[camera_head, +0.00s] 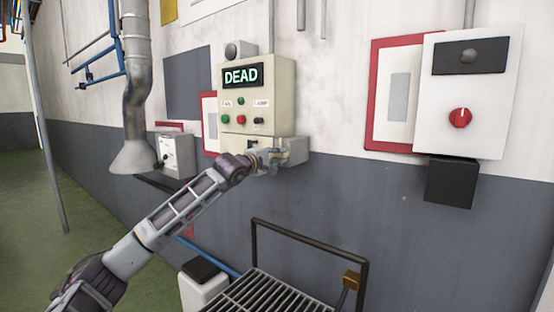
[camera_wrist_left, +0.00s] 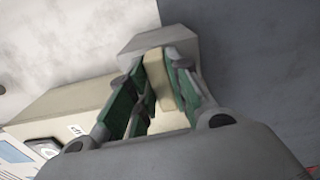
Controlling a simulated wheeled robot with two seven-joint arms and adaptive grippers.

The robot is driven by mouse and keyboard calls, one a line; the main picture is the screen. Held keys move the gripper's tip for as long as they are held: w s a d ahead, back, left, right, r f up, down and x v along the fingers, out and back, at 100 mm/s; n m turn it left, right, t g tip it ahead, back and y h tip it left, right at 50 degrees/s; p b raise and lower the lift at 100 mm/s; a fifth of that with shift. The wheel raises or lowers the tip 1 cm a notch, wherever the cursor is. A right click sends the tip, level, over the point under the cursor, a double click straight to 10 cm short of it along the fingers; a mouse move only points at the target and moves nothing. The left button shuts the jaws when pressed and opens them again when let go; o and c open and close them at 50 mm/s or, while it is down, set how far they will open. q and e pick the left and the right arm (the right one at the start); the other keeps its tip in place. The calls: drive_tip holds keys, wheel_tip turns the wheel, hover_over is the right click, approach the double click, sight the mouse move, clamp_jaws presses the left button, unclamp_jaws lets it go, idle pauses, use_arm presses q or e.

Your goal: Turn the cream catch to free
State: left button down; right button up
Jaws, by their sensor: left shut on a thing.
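The cream catch (camera_wrist_left: 155,75) shows in the left wrist view as a cream bar between the green-padded fingers of my left gripper (camera_wrist_left: 152,95). The fingers are shut on it, one on each side. A grey block (camera_wrist_left: 160,40) sits just beyond the fingertips. In the head view my left gripper (camera_head: 282,155) is at the lower right of the cream control box (camera_head: 283,90), which has a lit sign reading DEAD (camera_head: 241,76). The gripper hides the catch there. My right gripper is in neither view.
A white panel (camera_head: 490,100) with a red knob (camera_head: 460,118) is on the wall at right, above a black box (camera_head: 450,183). A small grey box (camera_head: 177,155) is left of the control box. A black railed grate (camera_head: 270,295) stands below.

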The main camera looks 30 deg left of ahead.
use_arm(q)
drive_tip(key=shift+f+m, duration=0.1)
drive_tip(key=shift+m, duration=0.3)
drive_tip(key=c, duration=1.3)
unclamp_jaws()
drive_tip(key=shift+s, duration=0.15)
drive_tip(key=shift+s+a, duration=0.15)
drive_tip(key=shift+s, duration=1.6)
drive_tip(key=shift+s+a, duration=0.1)
drive_tip(key=shift+s, duration=1.65)
drive_tip(key=shift+s, duration=0.1)
